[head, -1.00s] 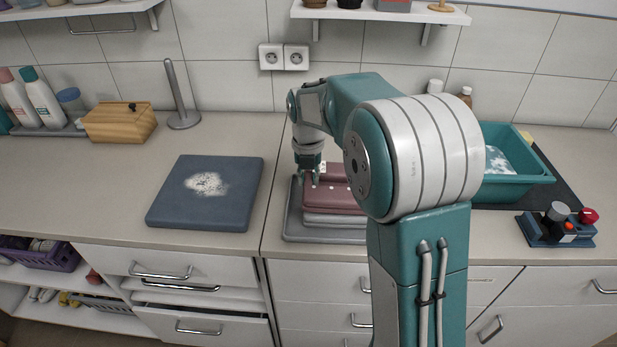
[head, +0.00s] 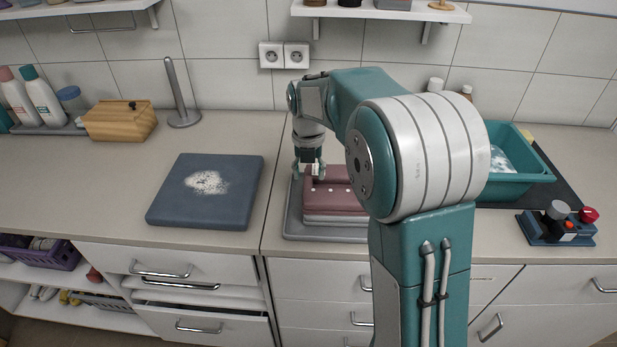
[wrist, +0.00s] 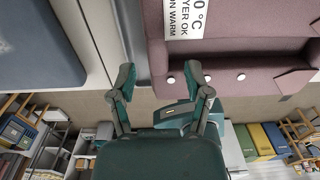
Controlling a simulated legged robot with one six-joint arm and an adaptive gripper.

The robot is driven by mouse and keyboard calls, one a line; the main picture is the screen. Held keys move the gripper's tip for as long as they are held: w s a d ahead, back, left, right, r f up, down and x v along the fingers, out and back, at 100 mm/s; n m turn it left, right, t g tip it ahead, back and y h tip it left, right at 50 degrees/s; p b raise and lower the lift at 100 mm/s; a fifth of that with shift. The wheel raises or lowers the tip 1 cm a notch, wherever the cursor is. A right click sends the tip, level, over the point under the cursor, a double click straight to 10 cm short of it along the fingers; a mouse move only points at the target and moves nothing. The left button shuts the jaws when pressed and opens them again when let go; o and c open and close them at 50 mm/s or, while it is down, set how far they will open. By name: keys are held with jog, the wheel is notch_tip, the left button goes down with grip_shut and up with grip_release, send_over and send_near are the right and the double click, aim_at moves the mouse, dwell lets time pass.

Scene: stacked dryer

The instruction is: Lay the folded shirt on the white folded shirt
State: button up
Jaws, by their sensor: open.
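The mauve folded shirt (head: 333,200), with pale buttons and a white care label, lies flat on the white folded shirt (head: 335,217), which shows as a thin pale layer beneath it. Both are on a grey tray (head: 292,225). My arm hides their right part. My gripper (head: 309,172) is open at the left end of the mauve shirt. In the wrist view, the mauve shirt (wrist: 225,62) fills the upper right. My gripper (wrist: 166,86) has its fingers spread with nothing visible between them; the right fingertip is close to the shirt's edge.
A blue-grey folded item (head: 208,193) with a white speckled patch lies left on the counter. A teal basin (head: 525,185) and a small control box with knobs (head: 557,228) stand right. A metal post (head: 180,95) and wooden box (head: 120,121) stand at the back left.

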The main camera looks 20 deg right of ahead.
notch_tip(320, 180, up, 10)
jog(key=s+r+m+t, duration=0.1)
jog(key=s+r+m, duration=0.3)
jog(key=s+m, duration=0.25)
jog(key=s+f+m+t, duration=0.2)
jog(key=s+m, duration=0.8)
jog(key=m, duration=0.3)
jog(key=s+f+m+t, duration=0.2)
jog(key=s+f+m, duration=0.1)
jog(key=s+m, duration=0.8)
jog(key=shift+f+m+t, duration=0.15)
jog(key=shift+m+t, duration=0.15)
jog(key=shift+m, duration=0.75)
